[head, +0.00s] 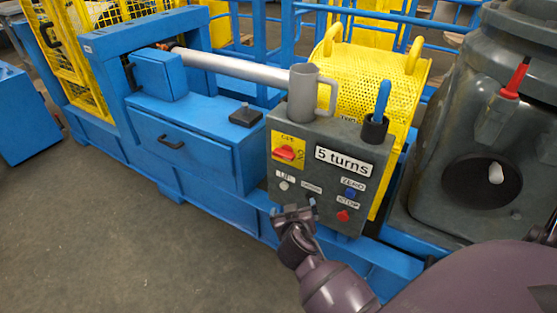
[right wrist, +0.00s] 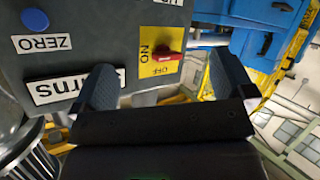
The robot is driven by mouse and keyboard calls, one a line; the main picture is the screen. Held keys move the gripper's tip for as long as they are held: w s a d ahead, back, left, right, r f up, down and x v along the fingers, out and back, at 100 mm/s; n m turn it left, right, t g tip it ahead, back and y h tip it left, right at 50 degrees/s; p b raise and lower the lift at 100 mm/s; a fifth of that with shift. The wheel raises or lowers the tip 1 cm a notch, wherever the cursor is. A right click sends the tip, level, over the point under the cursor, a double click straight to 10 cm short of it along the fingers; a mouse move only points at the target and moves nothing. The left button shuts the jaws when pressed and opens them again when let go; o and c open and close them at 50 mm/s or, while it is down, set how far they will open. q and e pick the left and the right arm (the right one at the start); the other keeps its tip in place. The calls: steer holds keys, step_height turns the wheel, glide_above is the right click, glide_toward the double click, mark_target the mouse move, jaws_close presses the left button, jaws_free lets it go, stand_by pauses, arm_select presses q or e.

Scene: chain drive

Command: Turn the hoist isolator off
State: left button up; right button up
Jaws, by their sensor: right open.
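The isolator is a red handle (head: 285,153) on a yellow plate at the upper left of the grey control panel (head: 270,190). The handle lies about level. My right gripper (head: 294,209) is open and empty, in front of the panel's lower left, below the handle in the head view. Its fingers also show in the right wrist view (right wrist: 163,85), apart from the handle. My left gripper is not in view.
The panel also carries a "5 turns" label (head: 343,161), a blue ZERO button (head: 350,193), a red STOP button (head: 343,216) and a white button (head: 284,186). A grey mug (head: 302,95) and a black cup with a blue handle (head: 375,128) stand on top. Floor at left is clear.

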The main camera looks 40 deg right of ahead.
steer(key=w+m+g+h+b, duration=0.1)
steer(key=w+m+h+b, duration=0.25)
steer(key=w, duration=0.35)
steer(key=m+g+h+b, duration=0.3)
steer(key=m+h, duration=0.2)
steer(key=m, duration=0.1)
glide_toward(281, 157)
steer(key=d, duration=0.1)
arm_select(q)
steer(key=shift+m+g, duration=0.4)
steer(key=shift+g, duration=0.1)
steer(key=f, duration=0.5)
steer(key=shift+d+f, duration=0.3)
arm_select(e)
steer(key=x, duration=1)
steer(key=shift+w+d, duration=0.1)
steer(key=shift+w, duration=0.05)
steer(key=shift+c, duration=0.5)
steer(key=c, duration=0.8)
